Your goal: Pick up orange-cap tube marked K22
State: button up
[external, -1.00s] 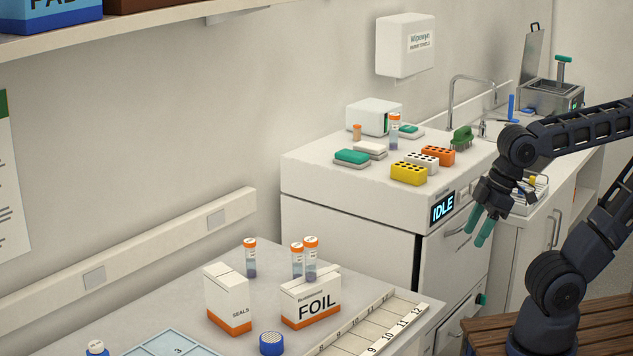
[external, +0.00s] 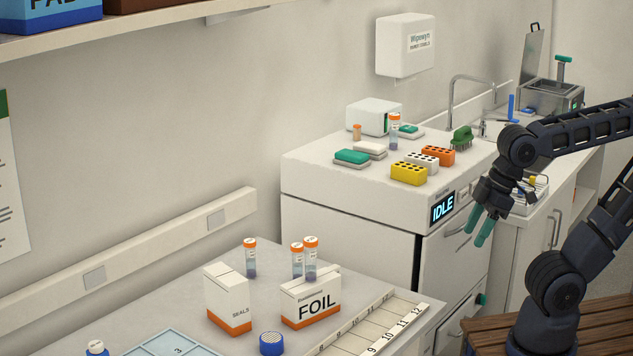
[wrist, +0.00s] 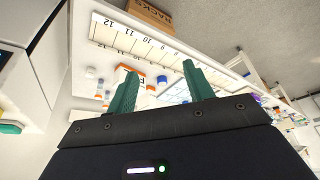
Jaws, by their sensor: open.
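Several orange-cap tubes stand in the external view; their cap marks are too small to read, so I cannot tell which is K22. One tube (external: 250,258) stands behind the SEALS box on the near bench. Two tubes, a left one (external: 297,262) and a right one (external: 311,258), stand close together behind the FOIL box, which hides their lower ends. Another tube (external: 394,131) stands upright on the white cabinet top. My gripper (external: 480,232) is open and empty, in front of the cabinet and right of the near bench. Its green fingers (wrist: 160,88) stand apart in the wrist view.
The FOIL box (external: 311,302) and SEALS box (external: 228,298) stand on the near bench beside a blue-and-white round item (external: 271,343). A numbered strip (external: 400,327) lies along the bench edge. Yellow (external: 409,174), white and orange racks sit on the cabinet.

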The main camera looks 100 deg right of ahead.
jog(key=shift+r, duration=0.1)
dwell(0.4)
notch_tip(320, 180, up, 5)
jog(key=w+d+r+m, duration=0.2)
jog(key=w+d, duration=0.3)
jog(key=w, duration=0.3)
jog(key=w+d+r+m, duration=0.2)
jog(key=w+d+r, duration=0.15)
jog(key=w, duration=0.45)
jog(key=m+g+h, duration=0.1)
jog(key=m+h, duration=0.4)
jog(key=m, duration=0.2)
send_over(250, 255)
jog(key=s+a, duration=0.3)
jog(key=s, duration=0.1)
notch_tip(250, 255, down, 6)
notch_tip(250, 255, down, 21)
jog(key=shift+w+x, duration=0.15)
jog(key=shift+x, duration=2.6)
jog(key=shift+w+x, duration=0.2)
jog(key=shift+x, duration=2.6)
jog(key=shift+r, duration=0.15)
